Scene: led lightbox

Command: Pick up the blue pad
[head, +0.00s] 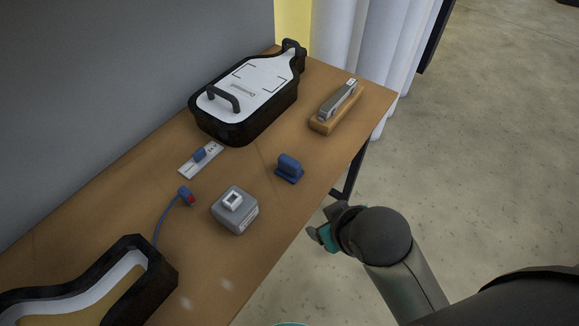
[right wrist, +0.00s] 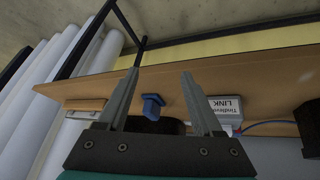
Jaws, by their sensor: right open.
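The blue pad (head: 289,168) sits on the wooden table near its front edge in the head view. It looks like a small blue block with a raised grip on a flat base. My right gripper (head: 322,226) is beside the table's front edge, apart from the pad and nearer to me. In the right wrist view the blue pad (right wrist: 152,106) shows between the two open fingers of my right gripper (right wrist: 160,80), farther off and not touched. My left gripper is in neither view.
On the wooden table (head: 132,193) a grey box (head: 235,210) stands left of the pad, with a stapler-like tool on a wooden block (head: 337,107) to the right. A black-rimmed lightbox (head: 245,100) stands behind.

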